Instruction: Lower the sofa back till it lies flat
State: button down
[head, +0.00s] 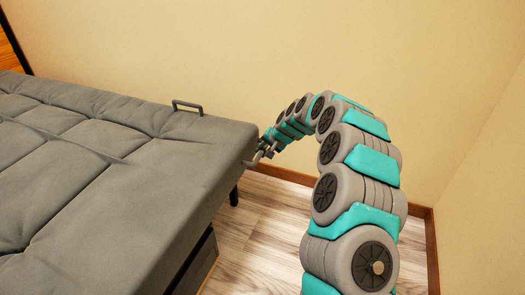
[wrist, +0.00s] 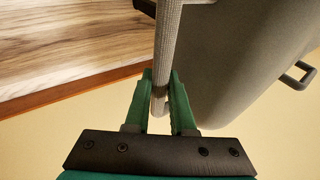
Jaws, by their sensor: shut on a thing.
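The grey tufted sofa (head: 70,185) fills the left of the head view. Its back (head: 150,120), the far section along the wall, looks level or nearly level with the seat; a crease runs between them. A small slight angle cannot be ruled out. My gripper (head: 263,149) is at the right end of the back. In the wrist view, my gripper (wrist: 160,92) has its green fingers on either side of a grey bar handle (wrist: 168,40) and is shut on it. The handle's ends are partly hidden.
A second handle (head: 187,106) stands on the back's far edge; it also shows in the wrist view (wrist: 298,75). A dark drawer or box (head: 195,265) is under the seat. Yellow walls (head: 300,50) stand close behind and right. Wood floor (head: 255,215) is clear beside the sofa.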

jog(key=c, duration=1.1)
grip_release()
jog(key=shift+s+f, duration=0.2)
jog(key=shift+f, duration=0.35)
jog(key=shift+o, duration=0.2)
jog(key=shift+r, duration=0.1)
jog(key=shift+w+r, duration=0.1)
jog(key=shift+r, duration=0.05)
jog(key=shift+d+r, duration=0.1)
jog(key=shift+r, duration=0.15)
jog(key=v, duration=0.7)
jog(key=shift+p, duration=0.4)
jog(key=shift+r, duration=0.1)
